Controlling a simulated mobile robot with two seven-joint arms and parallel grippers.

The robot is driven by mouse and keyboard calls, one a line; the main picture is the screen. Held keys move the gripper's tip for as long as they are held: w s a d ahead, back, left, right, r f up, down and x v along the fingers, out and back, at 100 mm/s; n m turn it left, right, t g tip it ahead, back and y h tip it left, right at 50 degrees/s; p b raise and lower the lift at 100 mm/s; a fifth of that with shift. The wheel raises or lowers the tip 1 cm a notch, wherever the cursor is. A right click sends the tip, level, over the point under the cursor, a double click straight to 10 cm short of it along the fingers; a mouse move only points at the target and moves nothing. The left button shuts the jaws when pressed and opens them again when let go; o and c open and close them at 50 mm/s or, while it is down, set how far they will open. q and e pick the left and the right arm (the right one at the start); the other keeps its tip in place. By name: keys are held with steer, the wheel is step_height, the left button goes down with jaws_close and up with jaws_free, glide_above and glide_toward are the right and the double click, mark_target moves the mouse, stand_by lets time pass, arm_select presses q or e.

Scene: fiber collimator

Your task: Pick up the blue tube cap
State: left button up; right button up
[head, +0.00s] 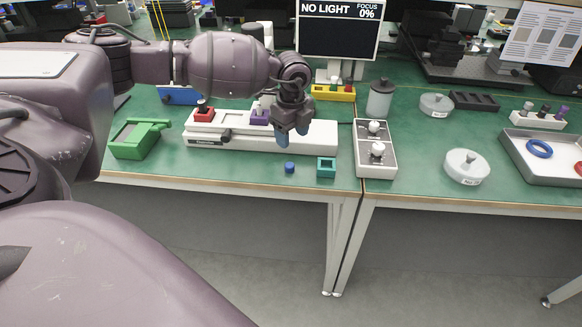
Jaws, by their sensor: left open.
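The blue tube cap (290,167) is a small blue cylinder on the green table, near its front edge. My left gripper (293,138) points down just above and behind the cap in the picture, with its blue fingertips apart. It is open and does not appear to hold anything. The exact height of the fingertips over the table is hard to tell. My right gripper does not show.
A teal block (326,167) stands right of the cap. A white rail base (311,136) with red (204,115) and purple mounts lies behind it. A green holder (138,139) is at left. A switch box (375,150) stands at right. The table's front edge is close.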

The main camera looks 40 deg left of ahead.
arm_select(q)
glide_above(289, 165)
steer(key=f, duration=0.4)
steer(key=shift+w+d+f+b, duration=0.2)
steer(key=shift+w+b, duration=0.1)
steer(key=shift+b, duration=0.1)
steer(key=shift+f, duration=0.4)
steer(key=f, duration=0.1)
steer(key=f+b, duration=0.1)
steer(key=f, duration=0.2)
steer(key=shift+s+a+f+b, duration=0.2)
steer(key=shift+s+f+b, duration=0.05)
steer(key=shift+f+b, duration=0.15)
steer(key=shift+f, duration=0.15)
steer(key=shift+c, duration=0.5)
steer(key=c, duration=0.7)
steer(key=shift+c, duration=0.9)
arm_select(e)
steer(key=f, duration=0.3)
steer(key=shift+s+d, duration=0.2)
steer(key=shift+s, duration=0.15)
